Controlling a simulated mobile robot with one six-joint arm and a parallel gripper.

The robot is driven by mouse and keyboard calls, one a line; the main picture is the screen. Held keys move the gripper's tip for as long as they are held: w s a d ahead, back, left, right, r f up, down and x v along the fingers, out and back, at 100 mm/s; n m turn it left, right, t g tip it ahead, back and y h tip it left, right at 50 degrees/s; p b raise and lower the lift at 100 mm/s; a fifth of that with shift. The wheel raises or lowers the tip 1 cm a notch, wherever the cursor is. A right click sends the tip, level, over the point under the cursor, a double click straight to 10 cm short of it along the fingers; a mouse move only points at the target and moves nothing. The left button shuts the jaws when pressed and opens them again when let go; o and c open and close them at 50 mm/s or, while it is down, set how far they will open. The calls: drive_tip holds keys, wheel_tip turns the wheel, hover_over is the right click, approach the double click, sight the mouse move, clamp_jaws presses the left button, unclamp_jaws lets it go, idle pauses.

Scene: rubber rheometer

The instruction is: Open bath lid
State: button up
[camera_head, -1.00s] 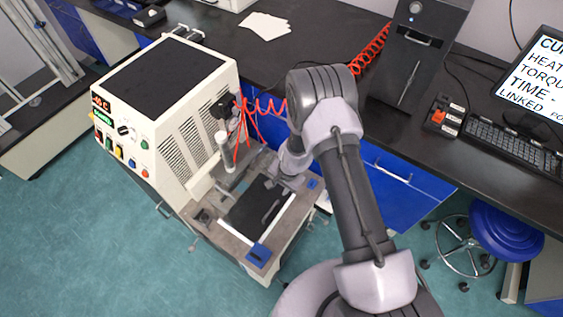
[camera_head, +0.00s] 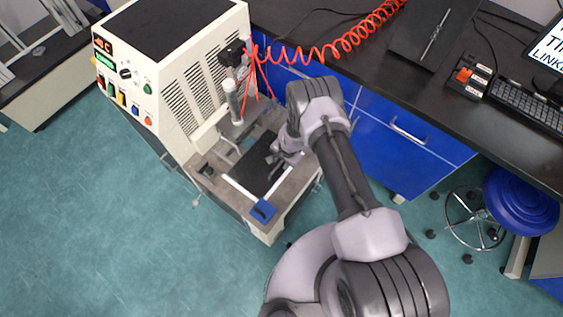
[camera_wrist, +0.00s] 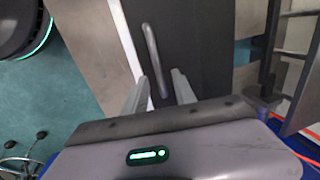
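The bath lid is a flat black panel (camera_head: 246,172) on the low front deck of the cream machine. In the wrist view the lid (camera_wrist: 200,50) fills the top middle and bears a grey bar handle (camera_wrist: 151,52). My gripper (camera_wrist: 160,76) is open, with its two fingers apart and pointing toward the lid. The near end of the handle shows between the fingertips; I cannot tell whether they touch it. In the head view my gripper (camera_head: 274,158) is over the lid's right part and hides some of it. The lid lies flat and closed.
The cream machine (camera_head: 170,70) with its control panel stands behind the deck. A vertical cylinder (camera_head: 233,100) and red coiled hoses (camera_head: 320,50) are close to the arm. A blue block (camera_head: 263,210) sits at the deck's front corner. A blue stool (camera_head: 520,200) stands right.

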clamp_jaws()
idle(1.4)
